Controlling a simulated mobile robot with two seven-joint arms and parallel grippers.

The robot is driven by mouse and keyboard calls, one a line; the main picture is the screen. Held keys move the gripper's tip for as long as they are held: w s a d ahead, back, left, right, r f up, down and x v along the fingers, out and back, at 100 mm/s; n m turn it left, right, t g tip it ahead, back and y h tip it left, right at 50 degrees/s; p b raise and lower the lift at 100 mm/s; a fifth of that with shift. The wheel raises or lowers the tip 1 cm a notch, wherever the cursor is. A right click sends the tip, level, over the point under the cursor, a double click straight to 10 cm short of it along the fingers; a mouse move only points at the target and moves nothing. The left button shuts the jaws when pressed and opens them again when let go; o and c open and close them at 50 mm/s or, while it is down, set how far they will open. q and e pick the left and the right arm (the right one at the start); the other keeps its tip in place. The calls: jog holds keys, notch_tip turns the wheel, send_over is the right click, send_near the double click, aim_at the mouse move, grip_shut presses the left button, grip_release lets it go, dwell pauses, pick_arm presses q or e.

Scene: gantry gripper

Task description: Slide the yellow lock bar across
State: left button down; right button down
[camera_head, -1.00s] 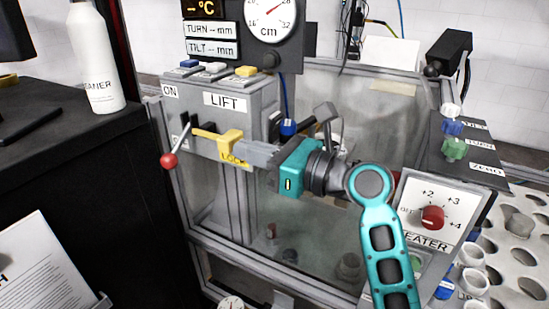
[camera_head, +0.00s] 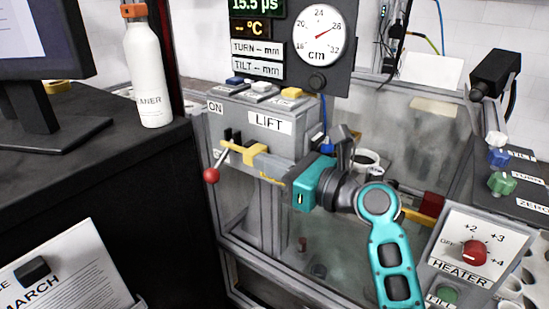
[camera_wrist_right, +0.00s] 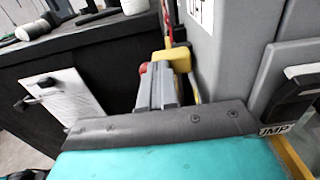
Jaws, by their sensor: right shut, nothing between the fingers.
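The yellow lock bar (camera_head: 252,156) sits on the front of the grey LIFT box, below the LIFT label. Its thin left end reaches the slots by the lever with the red ball (camera_head: 211,175). In the right wrist view the yellow bar (camera_wrist_right: 186,58) shows just beyond the fingertips, with the red ball beside it. My right gripper (camera_head: 274,163) is shut with nothing between its fingers. Its tips are at the bar's right end, touching it or very close. The fingers also show in the right wrist view (camera_wrist_right: 157,84). My left gripper is not in view.
The grey LIFT box (camera_head: 285,145) carries several buttons on top. A heater panel (camera_head: 470,250) with a red knob stands at right. A white bottle (camera_head: 147,75) and a monitor stand on the black bench (camera_head: 100,165) at left. Clear panels surround the gantry.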

jog(key=shift+a+r, duration=0.1)
jog(key=shift+r, duration=0.05)
jog(key=v, duration=1.3)
jog(key=s+d+f+n+t+h, duration=0.1)
jog(key=d+f+n+h, duration=0.3)
jog(key=f, duration=0.6)
jog(key=d+f+n+t+h, duration=0.15)
jog(key=f+n+h, duration=0.4)
jog(key=f, duration=0.55)
jog(key=s+d+f+n+g+h, duration=0.1)
jog(key=s+d+f+n+h, duration=0.2)
jog(key=s+f+n, duration=0.9)
jog(key=n, duration=0.6)
jog(key=shift+s+f+g, duration=0.2)
jog(key=shift+f+g, duration=0.1)
jog(key=shift+g, duration=0.05)
jog(key=shift+h, duration=0.25)
